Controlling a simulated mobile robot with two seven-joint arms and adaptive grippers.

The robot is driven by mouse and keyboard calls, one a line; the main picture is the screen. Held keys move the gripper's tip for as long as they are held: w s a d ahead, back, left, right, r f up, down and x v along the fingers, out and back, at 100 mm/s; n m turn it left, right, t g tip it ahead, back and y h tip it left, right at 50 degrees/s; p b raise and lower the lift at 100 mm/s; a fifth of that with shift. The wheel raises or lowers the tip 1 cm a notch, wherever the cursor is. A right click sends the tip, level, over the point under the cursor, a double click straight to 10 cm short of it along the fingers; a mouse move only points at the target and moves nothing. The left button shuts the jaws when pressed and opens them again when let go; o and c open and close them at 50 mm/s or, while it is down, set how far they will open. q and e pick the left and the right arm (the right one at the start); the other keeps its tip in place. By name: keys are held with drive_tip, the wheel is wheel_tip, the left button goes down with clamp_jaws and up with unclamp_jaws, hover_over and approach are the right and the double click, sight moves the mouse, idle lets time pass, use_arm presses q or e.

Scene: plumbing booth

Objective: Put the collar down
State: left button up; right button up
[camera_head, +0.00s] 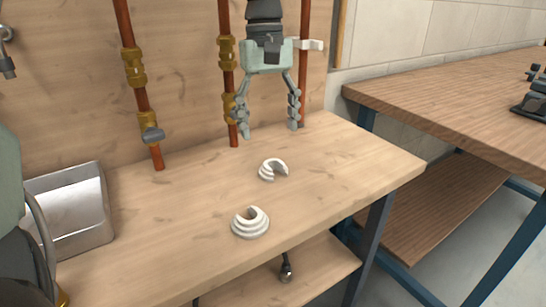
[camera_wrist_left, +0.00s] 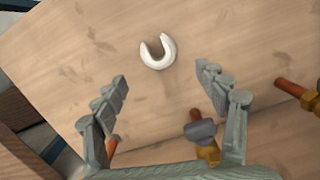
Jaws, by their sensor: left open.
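Two white, C-shaped collars rest on the wooden bench (camera_head: 180,230). The nearer, stepped collar (camera_head: 250,229) sits closer to the bench's front edge. My left gripper (camera_head: 268,122) is open and empty, with its fingers pointing down above the back of the bench, behind the farther collar. In the left wrist view one white collar (camera_wrist_left: 158,64) lies beyond the spread fingertips (camera_wrist_left: 162,78), apart from both; I cannot tell for certain which collar it is. My right gripper is not in view.
Upright copper pipes with brass fittings (camera_head: 134,68) stand at the back, close to my left gripper. A metal tray (camera_head: 68,210) is at the left. Another wooden table (camera_head: 455,100) stands at the right. The bench around the collars is clear.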

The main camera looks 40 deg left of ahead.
sight(273, 173)
use_arm(q)
drive_tip(key=shift+s+f, duration=0.1)
drive_tip(key=shift+f, duration=0.35)
drive_tip(key=f, duration=0.3)
drive_tip(key=d+f, duration=0.1)
drive_tip(key=f, duration=0.1)
drive_tip(key=shift+s+d+f+p, duration=0.1)
drive_tip(key=shift+s+f+p, duration=0.1)
drive_tip(key=shift+s+p, duration=0.1)
drive_tip(key=shift+f, duration=0.4)
drive_tip(key=shift+w+f, duration=0.1)
drive_tip(key=shift+f, duration=0.15)
drive_tip(key=c, duration=1.1)
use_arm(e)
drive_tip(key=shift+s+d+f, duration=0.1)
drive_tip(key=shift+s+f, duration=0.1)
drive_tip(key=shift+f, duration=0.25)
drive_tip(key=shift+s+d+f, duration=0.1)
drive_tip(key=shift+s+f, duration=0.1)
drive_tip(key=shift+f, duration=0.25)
use_arm(q)
drive_tip(key=shift+r, duration=0.15)
drive_tip(key=shift+c, duration=0.2)
drive_tip(key=shift+r, duration=0.4)
wheel_tip(273, 173, up, 9)
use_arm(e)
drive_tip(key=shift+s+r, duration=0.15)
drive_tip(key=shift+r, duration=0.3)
